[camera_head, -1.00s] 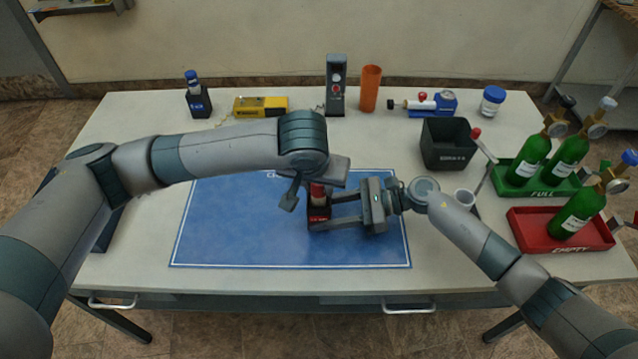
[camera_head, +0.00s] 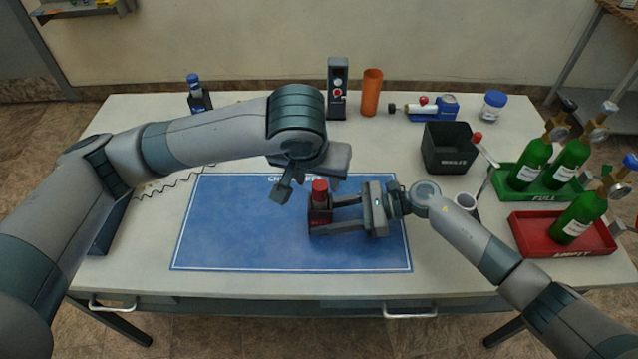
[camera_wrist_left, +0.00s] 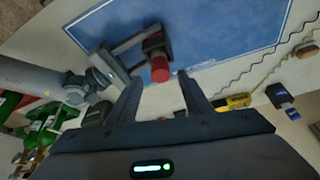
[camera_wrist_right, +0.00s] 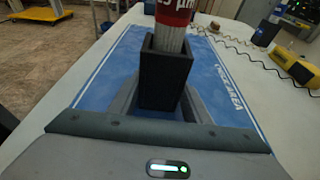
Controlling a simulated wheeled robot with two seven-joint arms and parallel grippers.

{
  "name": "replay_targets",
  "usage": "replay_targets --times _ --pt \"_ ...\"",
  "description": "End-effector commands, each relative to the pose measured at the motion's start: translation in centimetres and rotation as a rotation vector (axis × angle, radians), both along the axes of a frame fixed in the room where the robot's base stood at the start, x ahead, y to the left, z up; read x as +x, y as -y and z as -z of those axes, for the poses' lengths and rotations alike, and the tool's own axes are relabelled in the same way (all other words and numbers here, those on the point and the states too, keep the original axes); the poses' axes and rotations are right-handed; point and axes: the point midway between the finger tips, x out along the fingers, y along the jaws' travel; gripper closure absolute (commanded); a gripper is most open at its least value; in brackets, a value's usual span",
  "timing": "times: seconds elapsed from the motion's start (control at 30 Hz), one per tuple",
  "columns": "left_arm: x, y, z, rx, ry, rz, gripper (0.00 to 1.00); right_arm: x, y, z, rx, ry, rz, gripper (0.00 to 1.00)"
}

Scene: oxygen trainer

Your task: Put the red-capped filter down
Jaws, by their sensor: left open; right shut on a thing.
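The red-capped filter (camera_head: 320,190) stands upright with its lower end inside a black square holder (camera_head: 320,216). The right wrist view shows its pale body and red band (camera_wrist_right: 175,12) above the holder's rim (camera_wrist_right: 167,75). My right gripper (camera_head: 322,218) is shut on the holder, one finger on each side, over the blue mat (camera_head: 240,235). My left gripper (camera_head: 308,183) is open and empty, above and beside the red cap. In the left wrist view the cap (camera_wrist_left: 160,70) shows beyond and between the open fingers, apart from them.
A black bin (camera_head: 447,160) stands right of the mat. Green and red trays (camera_head: 545,192) (camera_head: 562,250) with green cylinders are farther right. An orange tube (camera_head: 371,95) and a grey device (camera_head: 338,90) stand at the back. The mat's left part is clear.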

Motion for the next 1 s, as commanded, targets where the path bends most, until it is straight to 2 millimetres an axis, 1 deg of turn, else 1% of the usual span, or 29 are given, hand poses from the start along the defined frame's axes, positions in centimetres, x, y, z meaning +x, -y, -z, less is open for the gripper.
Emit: replay_targets --times 0.03,0.13,0.33,0.5,0.9,0.93,1.0 --pt "-0.3 0.0 -0.9 -0.003 0.003 0.002 0.55 0.0 0.0 0.0 0.001 0.000 0.000 0.69" --pt "-0.9 -0.2 -2.4 -0.003 0.003 0.001 0.55 0.0 0.0 0.0 0.001 0.000 0.000 0.69" --pt "-1.7 -0.4 -4.3 -0.002 0.002 -0.001 0.55 0.0 0.0 0.0 0.001 0.000 0.000 0.69" --pt "-1.9 -0.5 -4.7 0.001 0.000 -0.001 0.55 0.0 0.0 0.0 0.001 0.000 0.000 0.69" --pt "-1.9 -0.5 -4.7 0.000 0.000 -0.001 0.55 0.0 0.0 -0.1 0.001 0.000 0.000 0.69" --pt "-1.9 -0.5 -4.7 0.000 0.000 -0.001 0.55 0.0 0.0 -0.1 0.001 0.000 0.000 0.49" --pt "-1.9 -0.5 -4.7 0.000 0.000 -0.001 0.55 0.0 0.0 -0.1 0.001 0.000 0.000 0.35"
